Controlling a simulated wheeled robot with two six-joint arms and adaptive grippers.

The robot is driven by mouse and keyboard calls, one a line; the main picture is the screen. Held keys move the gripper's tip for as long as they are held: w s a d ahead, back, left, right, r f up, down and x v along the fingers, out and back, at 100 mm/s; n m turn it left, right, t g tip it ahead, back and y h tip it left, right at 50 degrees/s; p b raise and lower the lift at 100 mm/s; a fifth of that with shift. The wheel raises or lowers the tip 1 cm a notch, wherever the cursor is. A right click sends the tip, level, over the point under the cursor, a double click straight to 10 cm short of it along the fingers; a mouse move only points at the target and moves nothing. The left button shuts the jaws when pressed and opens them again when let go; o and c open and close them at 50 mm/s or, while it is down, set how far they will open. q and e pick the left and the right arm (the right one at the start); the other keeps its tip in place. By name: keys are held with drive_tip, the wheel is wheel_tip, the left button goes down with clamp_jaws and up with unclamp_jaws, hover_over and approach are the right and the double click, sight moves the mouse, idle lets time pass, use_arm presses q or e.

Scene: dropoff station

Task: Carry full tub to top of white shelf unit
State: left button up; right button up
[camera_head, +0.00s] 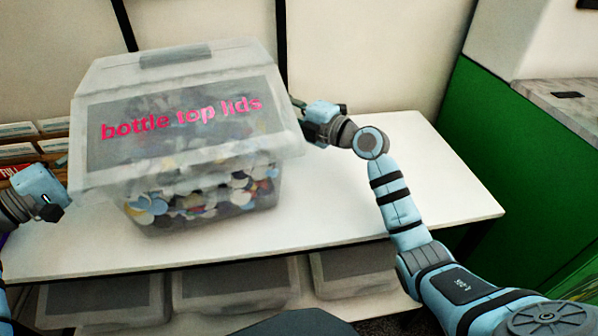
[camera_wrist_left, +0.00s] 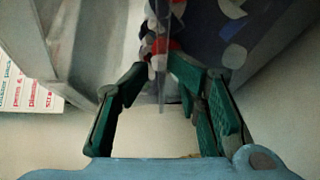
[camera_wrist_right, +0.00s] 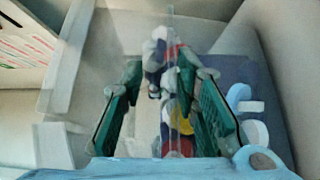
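The tub (camera_head: 200,205) is translucent, full of mixed bottle tops, with a closed lid (camera_head: 160,75) and pink "bottle top lids" lettering. It appears upright on the white shelf unit's top (camera_head: 420,185); contact under it is hard to judge. My left gripper (camera_wrist_left: 158,78) is at the tub's left side, fingers apart on either side of a thin translucent edge. My right gripper (camera_wrist_right: 162,72) is at the tub's right side, its fingers also apart astride a translucent edge with tops visible behind. Neither gripper visibly pinches it. In the head view the tub partly hides the fingers.
Several translucent tubs (camera_head: 235,284) stand on the shelf below. Boxes with printed labels (camera_head: 18,130) are at the left. The top right of the tub is clear. A green cabinet (camera_head: 520,150) with a grey counter (camera_head: 560,100) stands at the right. A pale wall is behind.

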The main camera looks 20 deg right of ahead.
use_arm(q)
drive_tip(key=v, duration=0.7)
drive_tip(key=shift+w, duration=0.15)
use_arm(e)
drive_tip(key=v, duration=1.2)
use_arm(q)
drive_tip(key=shift+r, duration=0.1)
use_arm(e)
drive_tip(key=shift+r, duration=0.1)
